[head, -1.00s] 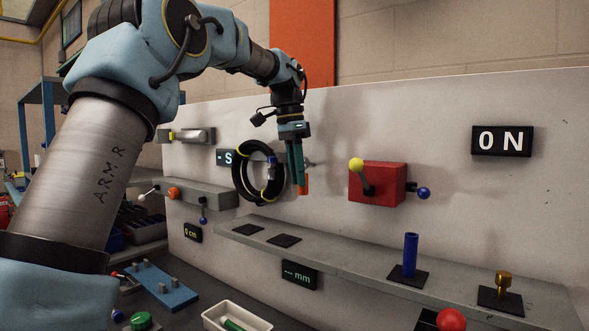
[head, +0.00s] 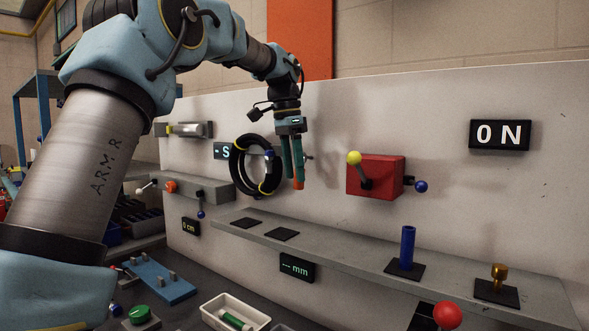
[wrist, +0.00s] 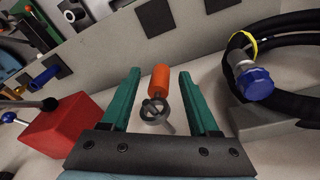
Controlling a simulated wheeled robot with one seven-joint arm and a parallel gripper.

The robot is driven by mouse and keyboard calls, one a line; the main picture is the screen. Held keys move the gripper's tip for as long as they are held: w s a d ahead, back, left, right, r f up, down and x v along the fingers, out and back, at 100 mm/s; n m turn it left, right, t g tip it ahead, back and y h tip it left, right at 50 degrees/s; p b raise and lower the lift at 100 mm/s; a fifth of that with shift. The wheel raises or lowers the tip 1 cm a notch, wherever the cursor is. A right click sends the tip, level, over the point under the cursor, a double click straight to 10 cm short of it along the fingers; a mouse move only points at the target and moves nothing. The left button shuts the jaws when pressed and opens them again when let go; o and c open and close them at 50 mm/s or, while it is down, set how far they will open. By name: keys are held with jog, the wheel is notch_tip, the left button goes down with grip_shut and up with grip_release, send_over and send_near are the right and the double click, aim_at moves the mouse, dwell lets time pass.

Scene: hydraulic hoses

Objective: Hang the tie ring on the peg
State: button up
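My gripper (head: 293,180) points down in front of the white panel, and its two teal fingers are apart. In the wrist view my gripper (wrist: 160,88) has clear gaps beside the orange cylinder (wrist: 160,80) between its fingers. A small grey ring (wrist: 152,108) sits at the near end of this cylinder. A short grey peg (wrist: 167,127) shows right by the ring; it also shows on the panel in the head view (head: 309,157). The ring seems to be at the peg, but I cannot tell whether the peg passes through it. The orange cylinder (head: 299,184) shows at the fingertips.
A black hose coil (head: 236,178) with yellow bands and a blue cap (wrist: 257,83) is close on one side. A red box (head: 375,176) with a yellow-knobbed lever is on the other. A grey shelf (head: 340,253) with a blue post (head: 407,246) runs below.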

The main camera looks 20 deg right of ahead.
notch_tip(320, 180, up, 11)
jog(key=a, duration=0.1)
jog(key=w+a+f+n+t, duration=0.1)
jog(key=w+a+f+n, duration=0.2)
jog(key=a+f+n, duration=1.2)
jog(key=s+a+f, duration=0.7)
jog(key=a+f, duration=0.3)
jog(key=s+a+f+n+t+y, duration=0.1)
jog(key=s+a+f, duration=0.7)
jog(key=a+f, duration=0.2)
jog(key=shift+a+f+n+b, duration=0.3)
jog(key=shift+a+f+b, duration=0.15)
jog(key=shift+f, duration=0.3)
jog(key=shift+d, duration=0.1)
